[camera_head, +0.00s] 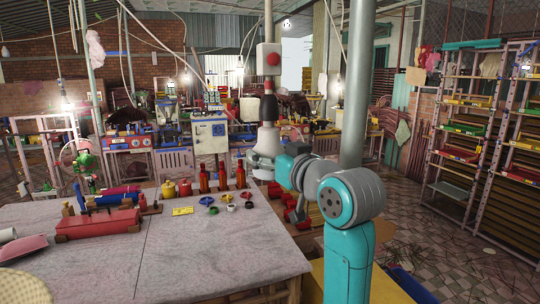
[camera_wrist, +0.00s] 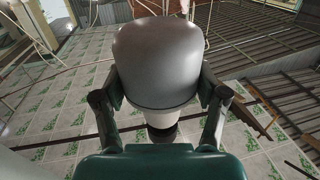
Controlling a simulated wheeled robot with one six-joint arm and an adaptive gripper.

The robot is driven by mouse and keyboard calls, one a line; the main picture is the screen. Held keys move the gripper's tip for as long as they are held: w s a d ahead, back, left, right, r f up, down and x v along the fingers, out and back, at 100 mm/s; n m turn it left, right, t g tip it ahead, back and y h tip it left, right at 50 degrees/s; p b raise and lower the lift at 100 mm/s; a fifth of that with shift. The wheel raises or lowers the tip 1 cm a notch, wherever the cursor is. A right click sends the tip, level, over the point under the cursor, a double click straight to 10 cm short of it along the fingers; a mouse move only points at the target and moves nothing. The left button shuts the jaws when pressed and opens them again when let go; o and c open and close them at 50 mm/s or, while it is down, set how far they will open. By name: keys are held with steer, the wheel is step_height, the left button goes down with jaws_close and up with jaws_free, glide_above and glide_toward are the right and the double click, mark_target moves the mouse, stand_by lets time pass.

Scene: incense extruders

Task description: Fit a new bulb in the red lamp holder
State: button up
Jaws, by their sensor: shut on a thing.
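My gripper (camera_head: 268,94) points up under a pale box with a red disc (camera_head: 272,59) on a hanging pole. In the wrist view my gripper (camera_wrist: 159,88) is shut on a grey-white bulb (camera_wrist: 158,58), which is wide and rounded with a narrower white part and a dark end below. The fingers press on its two sides.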

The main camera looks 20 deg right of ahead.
steer(key=shift+d+y, duration=0.1)
steer(key=shift+y, duration=0.2)
steer(key=shift+n+y, duration=0.3)
steer(key=shift+n, duration=0.1)
steer(key=shift+n+g+y, duration=0.3)
steer(key=shift+y, duration=0.4)
steer(key=shift+n+g+y, duration=0.3)
steer(key=shift+n+y, duration=0.2)
steer(key=shift+y, duration=0.1)
